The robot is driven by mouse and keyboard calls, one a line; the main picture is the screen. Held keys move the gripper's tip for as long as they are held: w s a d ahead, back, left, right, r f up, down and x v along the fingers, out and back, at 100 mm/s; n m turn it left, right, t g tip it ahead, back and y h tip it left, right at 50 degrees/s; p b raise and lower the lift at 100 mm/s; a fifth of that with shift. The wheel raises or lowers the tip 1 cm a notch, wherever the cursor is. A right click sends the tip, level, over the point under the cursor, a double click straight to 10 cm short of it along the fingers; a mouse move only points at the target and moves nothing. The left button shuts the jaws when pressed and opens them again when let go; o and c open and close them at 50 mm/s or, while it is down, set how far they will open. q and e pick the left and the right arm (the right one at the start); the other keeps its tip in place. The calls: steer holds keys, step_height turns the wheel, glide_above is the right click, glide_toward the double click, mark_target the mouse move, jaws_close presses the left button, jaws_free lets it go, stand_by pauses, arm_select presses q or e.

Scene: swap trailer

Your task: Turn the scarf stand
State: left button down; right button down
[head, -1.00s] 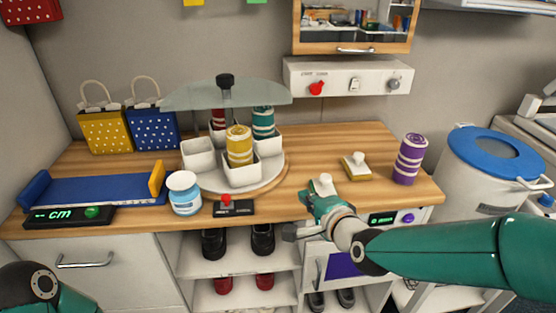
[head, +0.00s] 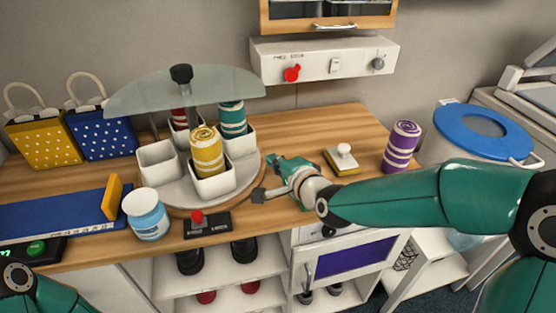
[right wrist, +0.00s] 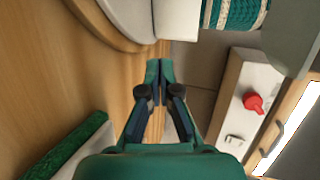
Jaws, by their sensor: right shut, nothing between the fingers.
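The scarf stand (head: 177,200) is a round white turntable on a wooden base, with white cups, a central post with a black knob (head: 181,74) and a half-round glass shelf (head: 140,96). A yellow striped scarf roll (head: 207,152) stands in the front cup, a teal one (head: 232,119) behind it and a red one (head: 179,116) at the back. The left cup (head: 158,163) looks empty. My right gripper (head: 268,178) is shut and empty, just right of the stand; in the right wrist view its fingertips (right wrist: 159,65) are close to the stand's rim (right wrist: 120,25). My left gripper is out of view.
A white jar with a blue label (head: 146,214) and a red-button box (head: 207,224) stand in front. A white-knobbed brush (head: 342,160) and a purple roll (head: 401,146) stand right. A wall panel (head: 325,62) hangs above. Bare wood lies behind my right gripper.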

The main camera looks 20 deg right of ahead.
mark_target(256, 149)
steer(key=x, duration=0.3)
steer(key=p+x, duration=0.1)
steer(key=x, duration=0.3)
steer(key=shift+a, duration=0.25)
steer(key=shift+d, duration=0.4)
steer(key=shift+a, duration=0.2)
steer(key=shift+w, duration=0.1)
